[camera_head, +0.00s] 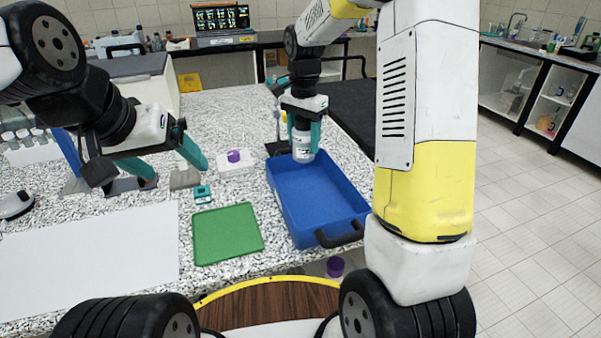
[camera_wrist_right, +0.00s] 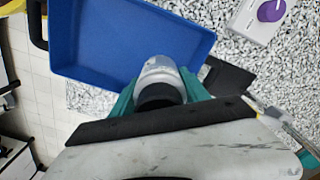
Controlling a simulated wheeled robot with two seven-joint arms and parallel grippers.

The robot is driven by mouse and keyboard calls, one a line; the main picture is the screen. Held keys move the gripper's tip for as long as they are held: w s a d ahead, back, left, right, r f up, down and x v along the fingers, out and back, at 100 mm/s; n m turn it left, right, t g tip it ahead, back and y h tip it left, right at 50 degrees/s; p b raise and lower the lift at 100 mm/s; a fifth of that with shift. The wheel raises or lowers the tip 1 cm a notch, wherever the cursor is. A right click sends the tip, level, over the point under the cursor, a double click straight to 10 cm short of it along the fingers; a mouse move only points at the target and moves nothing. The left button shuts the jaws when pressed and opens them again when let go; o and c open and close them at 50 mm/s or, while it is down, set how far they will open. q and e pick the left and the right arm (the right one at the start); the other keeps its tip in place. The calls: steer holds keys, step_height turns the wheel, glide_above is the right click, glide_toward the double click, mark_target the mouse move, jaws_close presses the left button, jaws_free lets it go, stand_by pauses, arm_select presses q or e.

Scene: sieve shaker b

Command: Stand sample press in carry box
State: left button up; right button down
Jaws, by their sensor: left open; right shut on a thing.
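The sample press (camera_head: 303,151) is a pale, roughly cylindrical piece; in the right wrist view it shows a clear-white body (camera_wrist_right: 161,70) and a dark top. My right gripper (camera_head: 303,136) is shut on it, with a teal finger on each side, and holds it upright at the far end of the blue carry box (camera_head: 318,192). I cannot tell whether its base touches the box floor. The box also shows in the right wrist view (camera_wrist_right: 110,40) and looks otherwise empty. My left gripper (camera_head: 170,164) is open and empty, left of the box above the table.
A green mat (camera_head: 227,234) lies left of the box, with a small teal device (camera_head: 202,194) behind it. A white unit with a purple knob (camera_head: 234,157) stands near the box's far left. A white sheet (camera_head: 90,258) covers the left front. The box has a dark handle (camera_head: 340,236) in front.

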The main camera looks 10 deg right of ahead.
step_height(320, 180, down, 10)
steer(key=shift+r, duration=0.25)
steer(key=shift+f, duration=0.15)
steer(key=c, duration=0.6)
jaws_free()
steer(key=shift+o, duration=0.2)
